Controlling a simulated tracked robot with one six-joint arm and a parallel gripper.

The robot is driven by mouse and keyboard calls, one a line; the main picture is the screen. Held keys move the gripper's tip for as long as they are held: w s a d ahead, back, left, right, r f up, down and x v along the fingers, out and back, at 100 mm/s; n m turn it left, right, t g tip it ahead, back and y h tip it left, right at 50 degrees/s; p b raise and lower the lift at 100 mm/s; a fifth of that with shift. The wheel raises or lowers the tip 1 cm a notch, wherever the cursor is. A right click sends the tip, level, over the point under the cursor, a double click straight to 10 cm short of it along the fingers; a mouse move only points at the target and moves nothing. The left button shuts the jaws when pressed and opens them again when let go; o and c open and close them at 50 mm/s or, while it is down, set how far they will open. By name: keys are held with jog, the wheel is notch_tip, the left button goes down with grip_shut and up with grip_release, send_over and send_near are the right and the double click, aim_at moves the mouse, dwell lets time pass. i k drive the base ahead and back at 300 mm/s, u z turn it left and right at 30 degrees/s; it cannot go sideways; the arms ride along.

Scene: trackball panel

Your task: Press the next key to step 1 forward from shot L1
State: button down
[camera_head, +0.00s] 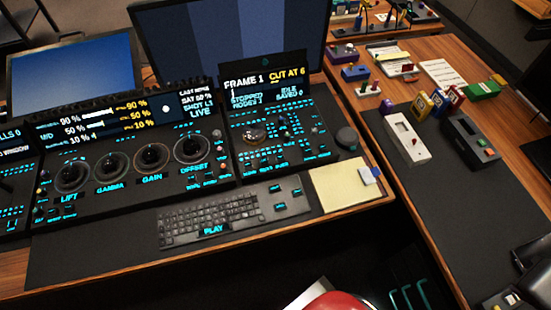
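The grading panel (125,200) is black and has several trackballs with rings, labelled LIFT, GAMMA, GAIN and OFFSET. Its display (125,113) reads SHOT L1 and LIVE, with percentages beside. To its right, a second panel section (300,115) has a screen (263,84) reading FRAME 1, CUT AT 6, STOPPED and IDLE. Small keys with cyan labels sit below both displays; their labels are too small to read, so I cannot tell which is the next key. My gripper is not clearly in view.
A keyboard (210,217) marked PLAY lies in front of the panel. A yellow notepad (343,187) lies to its right. Two monitors (75,72) (235,40) stand behind. The right-hand desk (475,225) holds several small devices. A red and white object (335,298) shows at the bottom edge.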

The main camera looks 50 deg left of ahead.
aim_at(263, 161)
jog(key=z, duration=0.05)
jog(key=k, duration=1.25)
jog(key=u, duration=2.2)
jog(key=i, duration=0.7)
